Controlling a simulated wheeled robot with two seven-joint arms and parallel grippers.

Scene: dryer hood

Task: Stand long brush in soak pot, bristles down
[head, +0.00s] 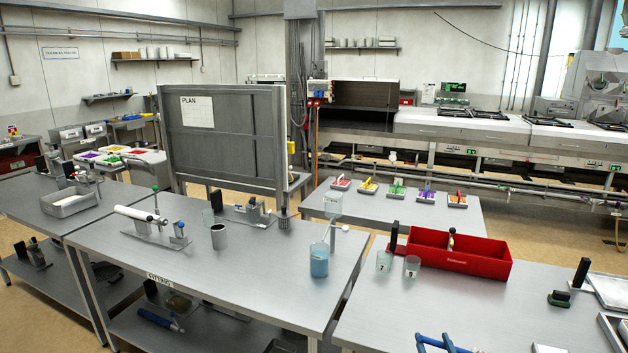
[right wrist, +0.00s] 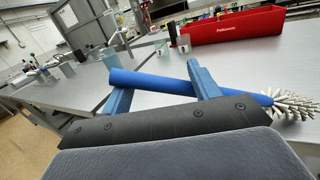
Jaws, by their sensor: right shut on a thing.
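The long brush (right wrist: 180,86) has a blue handle and pale bristles (right wrist: 290,104). In the right wrist view it lies across my right gripper (right wrist: 160,88), which is shut on its handle. The bristles point right and the brush is roughly level. In the head view this gripper (head: 440,343) shows only as blue fingers at the bottom edge, over the right bench. An open grey pot (head: 219,237) stands on the middle bench. A clear vessel with blue liquid (head: 319,262) stands near that bench's right edge. I cannot tell which is the soak pot. My left gripper is out of view.
A red tote (head: 458,262) and two clear cups (head: 384,262) (head: 412,267) stand on the right bench. A white-topped fixture (head: 150,222) stands left of the grey pot. A gap separates the middle and right benches. A grey board (head: 225,140) rises behind.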

